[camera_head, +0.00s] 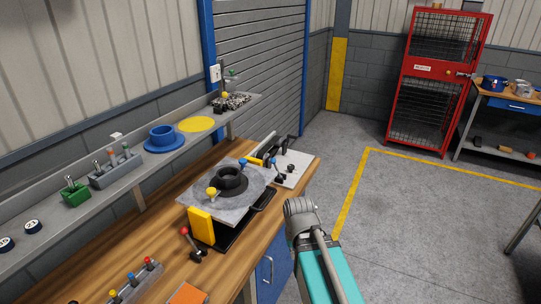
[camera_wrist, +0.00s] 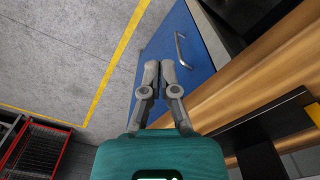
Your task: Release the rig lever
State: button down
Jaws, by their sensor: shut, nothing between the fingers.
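The rig on the wooden bench has a grey plate (camera_head: 200,197) with a dark ring (camera_head: 230,180) on it and a yellow block (camera_head: 201,226) at its front. A lever with a red knob (camera_head: 185,231) stands upright on a dark base beside the block; I cannot tell for sure that it is the rig lever. My gripper (camera_wrist: 161,68) is shut and empty in the wrist view, in front of the blue cabinet. My arm is right of the rig in the head view; the fingers are not distinguishable there.
A grey shelf (camera_head: 100,207) with small parts runs along the wall behind the bench. A blue cabinet door (camera_wrist: 200,35) with a handle is below the bench edge. A red cage (camera_head: 436,80) and a second bench stand at the back right. The floor between is clear.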

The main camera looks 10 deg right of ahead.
jog(key=w+a+r+n+p, duration=0.1)
jog(key=w+r+p, duration=0.3)
jog(key=r+p, duration=0.35)
jog(key=w+r+p, duration=0.4)
jog(key=r+p, duration=0.3)
jog(key=r, duration=0.1)
jog(key=w+n+t, duration=0.1)
jog(key=w+n, duration=0.6)
jog(key=w, duration=2.9)
jog(key=shift+d+r+n+t+y, duration=0.25)
jog(key=shift+r+n+t+y, duration=0.05)
jog(key=shift+r+y, duration=0.1)
jog(key=shift+f, duration=0.1)
jog(key=f+b, duration=0.6)
jog(key=w+f+b, duration=0.1)
jog(key=f+b, duration=0.2)
jog(key=shift+w+a+f, duration=0.1)
jog(key=shift+a+f, duration=0.25)
